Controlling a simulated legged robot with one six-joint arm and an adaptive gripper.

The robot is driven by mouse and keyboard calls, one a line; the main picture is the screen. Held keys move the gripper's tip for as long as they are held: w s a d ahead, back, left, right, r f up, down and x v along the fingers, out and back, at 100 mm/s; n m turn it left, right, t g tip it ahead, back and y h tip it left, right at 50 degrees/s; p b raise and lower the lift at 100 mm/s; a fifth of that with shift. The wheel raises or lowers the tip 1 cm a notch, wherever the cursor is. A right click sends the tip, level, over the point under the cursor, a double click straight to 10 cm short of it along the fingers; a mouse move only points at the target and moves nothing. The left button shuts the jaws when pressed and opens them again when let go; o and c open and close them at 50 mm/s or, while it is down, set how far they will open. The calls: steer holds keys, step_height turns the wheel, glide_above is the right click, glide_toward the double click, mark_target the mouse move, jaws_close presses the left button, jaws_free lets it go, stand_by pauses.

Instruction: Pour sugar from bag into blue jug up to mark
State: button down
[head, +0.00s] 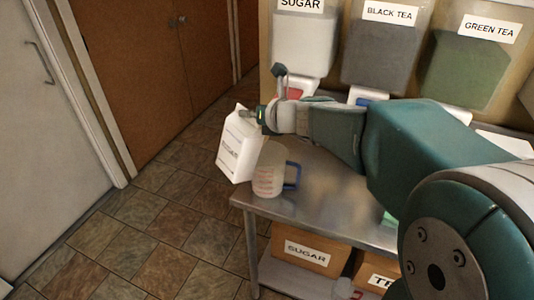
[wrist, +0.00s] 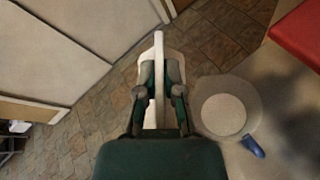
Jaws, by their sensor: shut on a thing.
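The white sugar bag (head: 238,146), with printed lettering, is held slightly tilted beside the jug, past the table's left end in the head view. My gripper (head: 258,118) is shut on its upper part. In the wrist view the bag's pale top edge (wrist: 159,75) lies between the two fingers of my gripper (wrist: 160,88). The measuring jug (head: 268,172) is clear with red marks and a blue handle (head: 293,176), and it stands upright on the table corner. From above, the jug (wrist: 225,106) shows a pale, round area inside. I cannot tell its level against the mark.
The metal table (head: 330,208) has bare room right of the jug. Dispensers labelled sugar (head: 303,42), black tea (head: 383,48) and green tea (head: 470,65) stand behind. A sugar box (head: 308,254) sits on the lower shelf. Tiled floor (head: 160,215) lies left.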

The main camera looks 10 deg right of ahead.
steer(key=shift+n, duration=0.4)
step_height(320, 180, up, 4)
steer(key=shift+r, duration=0.15)
steer(key=shift+n+t+h, duration=0.3)
steer(key=shift+n+h, duration=0.6)
steer(key=s, duration=0.2)
steer(key=s+r, duration=0.1)
steer(key=s, duration=0.2)
steer(key=shift+r, duration=0.15)
steer(key=shift+s, duration=0.1)
